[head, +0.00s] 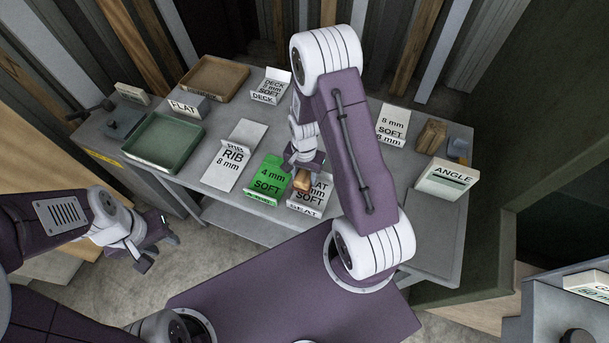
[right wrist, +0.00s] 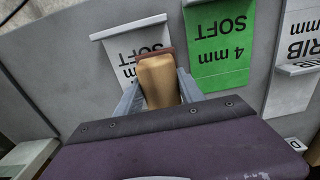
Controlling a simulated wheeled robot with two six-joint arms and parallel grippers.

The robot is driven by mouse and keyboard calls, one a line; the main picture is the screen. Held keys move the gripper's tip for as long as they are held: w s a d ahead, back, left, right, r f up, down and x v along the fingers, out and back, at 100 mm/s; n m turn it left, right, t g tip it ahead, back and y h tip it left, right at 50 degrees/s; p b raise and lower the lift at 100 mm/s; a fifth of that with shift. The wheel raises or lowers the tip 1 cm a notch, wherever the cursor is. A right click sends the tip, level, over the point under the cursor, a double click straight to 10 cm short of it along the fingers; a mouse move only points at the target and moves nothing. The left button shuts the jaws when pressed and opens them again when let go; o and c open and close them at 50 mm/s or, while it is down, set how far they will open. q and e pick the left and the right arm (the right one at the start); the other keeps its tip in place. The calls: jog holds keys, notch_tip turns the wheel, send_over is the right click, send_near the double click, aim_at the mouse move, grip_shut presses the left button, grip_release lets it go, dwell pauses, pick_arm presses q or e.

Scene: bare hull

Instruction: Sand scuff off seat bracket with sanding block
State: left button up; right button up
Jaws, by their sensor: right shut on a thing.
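My right gripper (head: 304,160) is shut on the sanding block (head: 302,181), a tan block with a reddish-brown face that shows between the fingers in the right wrist view (right wrist: 158,82). No scuff shows clearly. My left gripper (head: 158,243) is open and empty, off the bench's front left.
On the grey bench (head: 225,207), a green plate (head: 270,178) stands left of the bracket, then a white "RIB" plate (head: 234,155). A green tray (head: 163,141) and brown tray (head: 213,78) lie further left. An "ANGLE" piece (head: 447,180) and wooden block (head: 431,135) stand right.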

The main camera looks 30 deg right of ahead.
notch_tip(320, 180, up, 6)
jog(key=p, duration=0.4)
jog(key=shift+f, duration=0.3)
